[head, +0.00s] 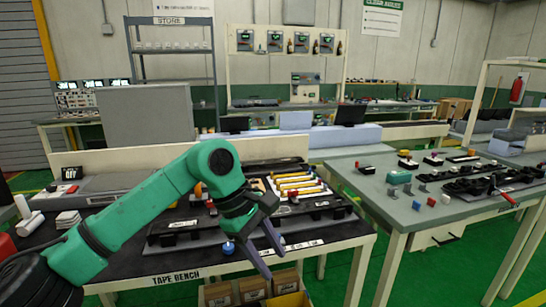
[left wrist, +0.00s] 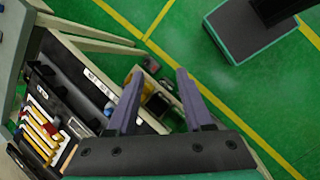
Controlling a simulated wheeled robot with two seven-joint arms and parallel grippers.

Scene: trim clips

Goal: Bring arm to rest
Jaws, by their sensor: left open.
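My left gripper (head: 274,264) hangs from my green left arm over the front edge of the tape bench (head: 160,263), its two purple fingers spread and pointing down. Nothing shows between the fingers. My right gripper is in neither view.
Cardboard boxes (head: 252,288) stand below the gripper at the bench front. A grey table (head: 400,215) with small parts stands to the right. Green floor lies between.

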